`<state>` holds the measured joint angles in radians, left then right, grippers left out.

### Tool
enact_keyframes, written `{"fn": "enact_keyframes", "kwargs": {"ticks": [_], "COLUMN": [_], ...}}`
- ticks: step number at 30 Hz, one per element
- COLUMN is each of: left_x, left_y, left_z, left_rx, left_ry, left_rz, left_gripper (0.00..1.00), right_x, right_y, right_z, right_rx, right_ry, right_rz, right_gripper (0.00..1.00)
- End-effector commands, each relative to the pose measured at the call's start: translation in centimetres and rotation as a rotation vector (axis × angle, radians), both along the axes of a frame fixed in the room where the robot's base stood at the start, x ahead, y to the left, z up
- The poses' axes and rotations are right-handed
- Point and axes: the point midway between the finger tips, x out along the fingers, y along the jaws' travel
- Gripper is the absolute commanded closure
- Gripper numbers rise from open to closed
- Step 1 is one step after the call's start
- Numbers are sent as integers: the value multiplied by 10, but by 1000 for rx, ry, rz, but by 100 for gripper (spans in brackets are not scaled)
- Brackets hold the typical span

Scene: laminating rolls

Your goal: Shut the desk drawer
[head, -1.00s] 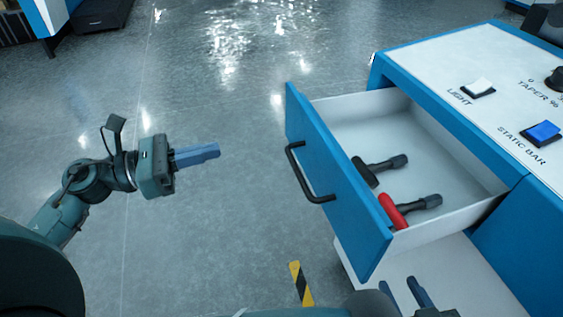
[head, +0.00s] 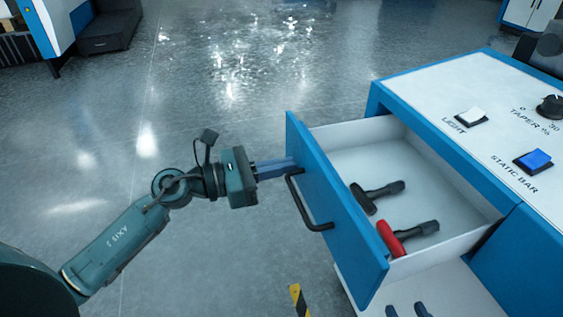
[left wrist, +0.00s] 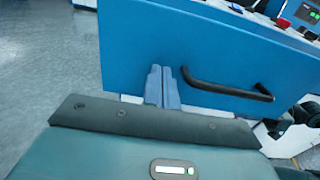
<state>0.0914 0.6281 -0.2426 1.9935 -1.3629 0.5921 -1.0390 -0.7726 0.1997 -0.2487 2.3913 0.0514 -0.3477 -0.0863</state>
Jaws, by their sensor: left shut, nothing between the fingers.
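The desk drawer (head: 340,222) is pulled out of the blue and white desk (head: 440,88). Its blue front bears a black bar handle (head: 304,212), which also shows in the left wrist view (left wrist: 228,91). My left gripper (head: 292,165) is shut and empty, its blue fingertips at the drawer front beside the handle's far end. In the left wrist view the fingertips (left wrist: 163,69) meet or nearly meet the blue panel (left wrist: 135,45), left of the handle; exact contact cannot be told. My right gripper (head: 406,308) shows only its two fingertips at the bottom edge, spread apart.
Inside the drawer lie a black-headed tool (head: 378,194) and a red-headed tool (head: 405,235). The desk top carries a white light switch (head: 471,116), a blue static bar switch (head: 533,160) and a black knob (head: 551,106). The floor left of the drawer is clear.

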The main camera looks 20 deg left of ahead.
Motion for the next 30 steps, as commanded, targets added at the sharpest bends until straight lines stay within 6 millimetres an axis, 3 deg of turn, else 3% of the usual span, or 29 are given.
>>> {"fn": "enact_keyframes", "kwargs": {"ticks": [17, 23, 30], "left_x": [5, 22, 55], "left_y": [-9, -33, -82], "left_z": [1, 4, 4], "left_rx": [-1, -2, -2], "left_ry": [0, -2, -2], "left_rz": [-1, -2, -2], "left_gripper": [100, 100, 100], "right_x": [0, -1, -4], "right_y": [-1, -3, -10], "right_z": [4, 14, 26], "right_rx": [4, 20, 44], "right_ry": [-4, -9, -13], "right_rz": [-5, -16, -42], "right_gripper": [64, 64, 64]}}
